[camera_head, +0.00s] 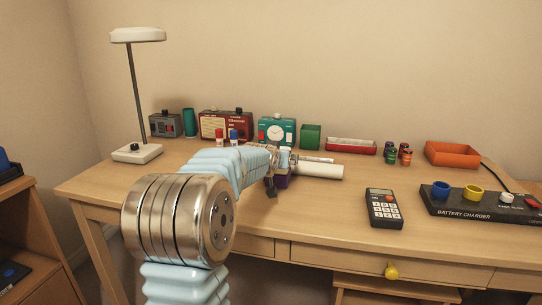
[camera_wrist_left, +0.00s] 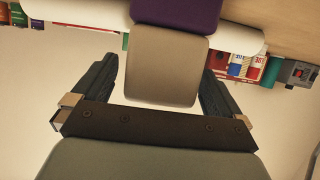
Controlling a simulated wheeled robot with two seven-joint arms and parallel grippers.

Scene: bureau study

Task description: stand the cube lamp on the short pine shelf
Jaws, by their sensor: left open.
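A small block with a purple part (camera_wrist_left: 176,12) and a beige part (camera_wrist_left: 168,65), apparently the cube lamp, lies between the spread fingers of my left gripper (camera_wrist_left: 160,68) in the left wrist view. Gaps show on both sides, so the fingers are not closed on it. In the head view my left arm reaches over the desk, and its gripper (camera_head: 274,182) hides most of the block; only a purple patch (camera_head: 283,182) shows. A low wooden unit (camera_head: 385,288) stands under the desk and a wooden shelf (camera_head: 28,215) at the left; I cannot tell which is the short pine shelf.
A white roll (camera_head: 320,171) lies just behind the gripper. A calculator (camera_head: 383,208) and battery charger (camera_head: 480,207) lie right. The front middle is clear.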

